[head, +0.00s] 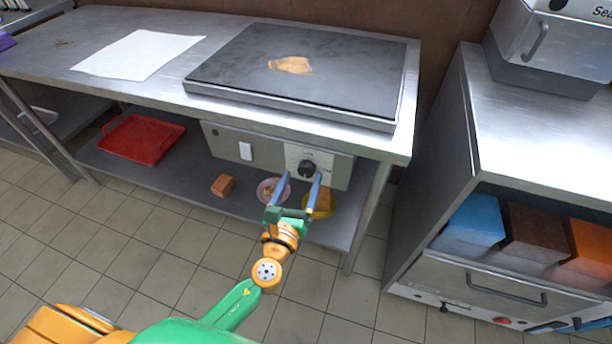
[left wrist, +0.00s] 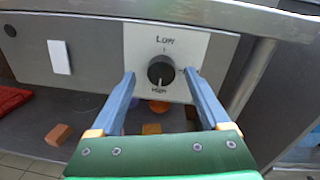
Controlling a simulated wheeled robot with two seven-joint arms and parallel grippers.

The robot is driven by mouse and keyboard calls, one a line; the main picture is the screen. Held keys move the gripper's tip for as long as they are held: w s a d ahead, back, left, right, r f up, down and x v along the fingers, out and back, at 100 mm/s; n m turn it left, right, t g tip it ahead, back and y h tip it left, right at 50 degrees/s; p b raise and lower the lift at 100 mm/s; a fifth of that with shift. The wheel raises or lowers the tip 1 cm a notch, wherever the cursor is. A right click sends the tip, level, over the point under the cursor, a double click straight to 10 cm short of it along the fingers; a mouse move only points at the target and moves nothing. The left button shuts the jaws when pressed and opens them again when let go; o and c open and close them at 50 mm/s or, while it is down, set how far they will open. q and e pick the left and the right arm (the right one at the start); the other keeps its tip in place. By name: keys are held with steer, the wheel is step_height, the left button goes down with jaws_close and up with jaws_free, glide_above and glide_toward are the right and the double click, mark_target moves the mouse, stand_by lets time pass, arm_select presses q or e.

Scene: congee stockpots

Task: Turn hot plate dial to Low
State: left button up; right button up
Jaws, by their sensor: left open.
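The black dial (head: 307,168) sits on a white plate on the grey control panel (head: 225,140) under the hot plate (head: 310,65). In the left wrist view the dial (left wrist: 161,71) shows "Low" printed above it and "High" below. A pale mark on the knob's face runs down toward "High". My left gripper (head: 302,177) is open, its two blue fingers in front of the panel. In the left wrist view its fingertips (left wrist: 160,74) lie either side of the dial, with a gap on each side. Whether they reach the panel is unclear. My right gripper is not in view.
A white switch (head: 246,151) is left of the dial. The counter's front edge overhangs the panel. On the lower shelf are a red tray (head: 141,138), an orange-brown block (head: 222,185) and two small dishes. A steel cabinet (head: 500,130) stands right.

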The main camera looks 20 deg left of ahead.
arm_select(q)
steer(key=shift+w+d, duration=0.1)
steer(key=shift+w, duration=0.75)
jaws_close()
